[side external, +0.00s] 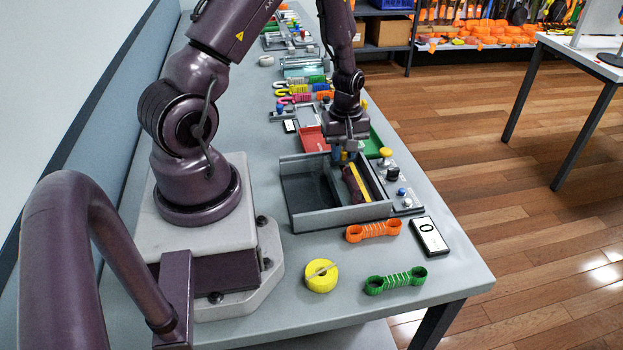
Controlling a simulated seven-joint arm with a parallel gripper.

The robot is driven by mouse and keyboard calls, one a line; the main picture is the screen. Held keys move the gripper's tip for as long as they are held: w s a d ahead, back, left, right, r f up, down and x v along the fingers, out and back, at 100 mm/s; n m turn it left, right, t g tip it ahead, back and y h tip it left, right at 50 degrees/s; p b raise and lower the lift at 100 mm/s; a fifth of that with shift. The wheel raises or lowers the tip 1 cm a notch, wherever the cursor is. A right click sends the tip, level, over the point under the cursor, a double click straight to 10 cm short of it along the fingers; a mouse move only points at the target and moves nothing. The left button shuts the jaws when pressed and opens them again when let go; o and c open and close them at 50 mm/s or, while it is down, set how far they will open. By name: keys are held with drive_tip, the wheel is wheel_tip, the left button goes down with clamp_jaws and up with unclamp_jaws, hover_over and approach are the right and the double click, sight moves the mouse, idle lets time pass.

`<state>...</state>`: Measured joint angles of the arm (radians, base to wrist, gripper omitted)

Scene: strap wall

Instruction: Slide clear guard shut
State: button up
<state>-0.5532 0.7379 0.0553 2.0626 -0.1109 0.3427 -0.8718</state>
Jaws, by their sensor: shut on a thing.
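A grey open-topped box (345,214) stands on the bench in front of my arm. A dark see-through panel, the clear guard (303,190), covers the left part of the box. The right part is open and shows a dark red piece and a yellow bar (359,183) inside. My gripper (345,156) points down over the far side of the box, by the guard's right side. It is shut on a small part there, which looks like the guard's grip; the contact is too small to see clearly.
A panel with yellow, black and blue knobs (392,173) stands close to the right. Red (312,139) and green trays lie behind. An orange strap (373,231), a green strap (395,281), a yellow roll (321,275) and a display (429,237) lie in front.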

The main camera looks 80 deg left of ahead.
drive_tip(key=shift+w+f, duration=0.1)
drive_tip(key=shift+w, duration=1.9)
drive_tip(key=o, duration=0.4)
drive_tip(key=shift+o, duration=0.8)
drive_tip(key=shift+w+r, duration=0.15)
drive_tip(key=shift+r, duration=2.95)
drive_tip(key=shift+r, duration=0.25)
drive_tip(key=c, duration=0.6)
drive_tip(key=shift+r, duration=2.75)
drive_tip(key=shift+c, duration=0.2)
